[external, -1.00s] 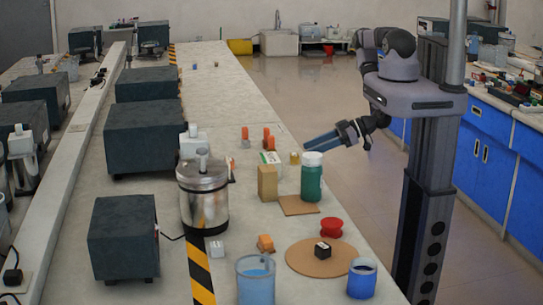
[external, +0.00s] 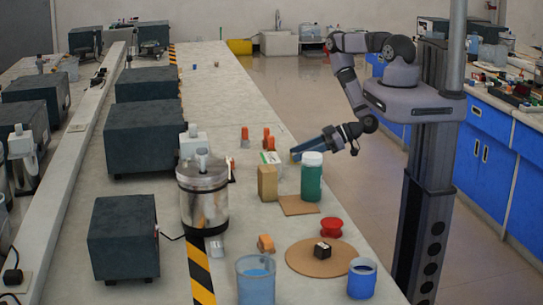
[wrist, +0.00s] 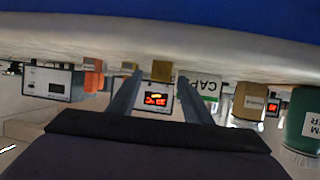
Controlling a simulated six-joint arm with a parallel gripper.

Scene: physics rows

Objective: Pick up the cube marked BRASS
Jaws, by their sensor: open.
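A small brass-coloured cube (wrist: 162,71) shows in the wrist view between and beyond my fingertips; I cannot read any marking on it. In the external view my fingers cover most or all of its place by the bench's right edge. My gripper (external: 294,154) is open and empty, reaching in from the right, behind the green jar. The wrist view, which is upside down, shows both fingers of my gripper (wrist: 157,77) apart, with the cube lined up with the gap. I cannot tell if they touch it.
Near the gripper stand a green jar (external: 312,178), a tan block (external: 267,184), a white labelled box (wrist: 211,86) and orange pieces (external: 245,138). A dark cube (external: 322,252) sits on a round mat (external: 300,264), beside a red spool (external: 331,228). The far bench is mostly clear.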

